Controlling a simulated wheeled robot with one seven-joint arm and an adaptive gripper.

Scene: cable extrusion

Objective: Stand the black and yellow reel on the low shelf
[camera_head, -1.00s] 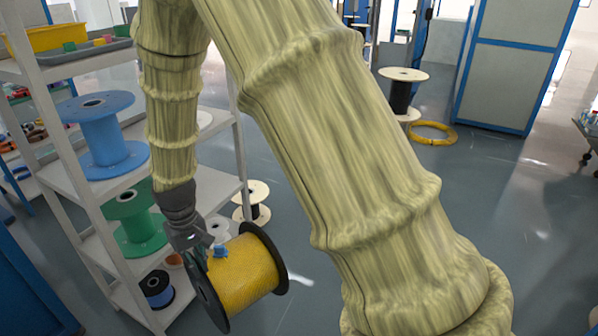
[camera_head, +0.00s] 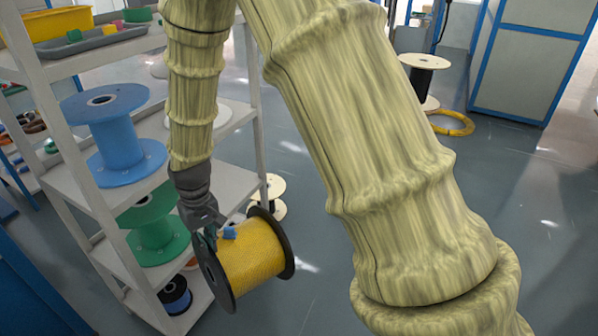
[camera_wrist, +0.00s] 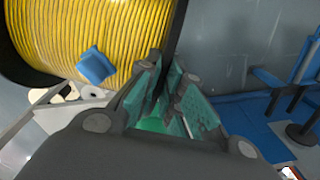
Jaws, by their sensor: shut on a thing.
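The black and yellow reel (camera_head: 250,255) has black flanges and yellow cable wound between them. It hangs in the air in front of the shelf rack, its axis roughly level and tilted a little. My gripper (camera_head: 208,238) is shut on the reel at its left flange. In the wrist view the gripper's green-padded fingers (camera_wrist: 165,98) close around the flange rim, beside the yellow winding (camera_wrist: 95,35). A small blue piece (camera_wrist: 96,66) lies against the winding. The low shelf (camera_head: 198,302) of the white rack is below and left of the reel, partly hidden by it.
A blue and black reel (camera_head: 175,296) stands on the low shelf. A green reel (camera_head: 155,228) and a large blue reel (camera_head: 110,135) stand on shelves above. The white rack post (camera_head: 256,100) is close to my arm. Wood-flanged reels (camera_head: 272,196) stand on the floor behind.

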